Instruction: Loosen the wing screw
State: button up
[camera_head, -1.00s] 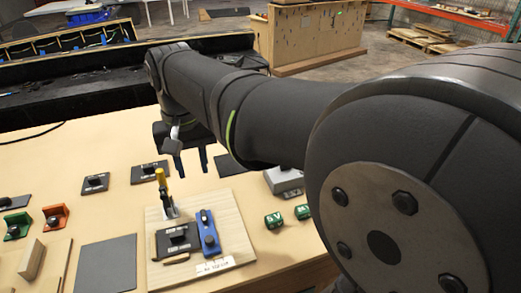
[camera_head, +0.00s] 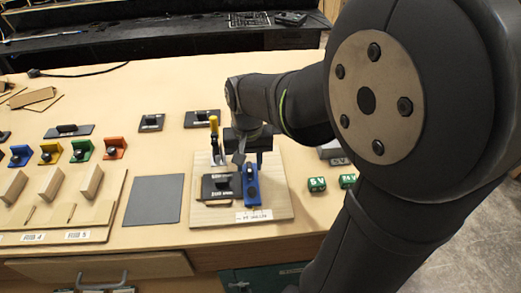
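A light wooden board (camera_head: 275,207) lies on the table. It carries a blue fixture (camera_head: 251,192) with a black knob-like part, a black labelled module (camera_head: 216,188), and a yellow-handled upright clamp (camera_head: 214,128). I cannot make out for sure which small part is the wing screw; the dark part on the blue fixture is partly hidden by my gripper. My gripper (camera_head: 249,161) points down over the back of the board, near the top of the blue fixture. Its fingers look apart with nothing between them. Contact cannot be told.
Green blocks (camera_head: 317,184) and a grey box (camera_head: 333,153) stand right of the board. A dark grey mat (camera_head: 153,201) lies to its left. Coloured brackets (camera_head: 83,149) and wooden blocks (camera_head: 90,182) fill the left side. Black modules (camera_head: 202,118) lie behind.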

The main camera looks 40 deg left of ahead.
jog(key=shift+c, duration=0.4)
grip_shut()
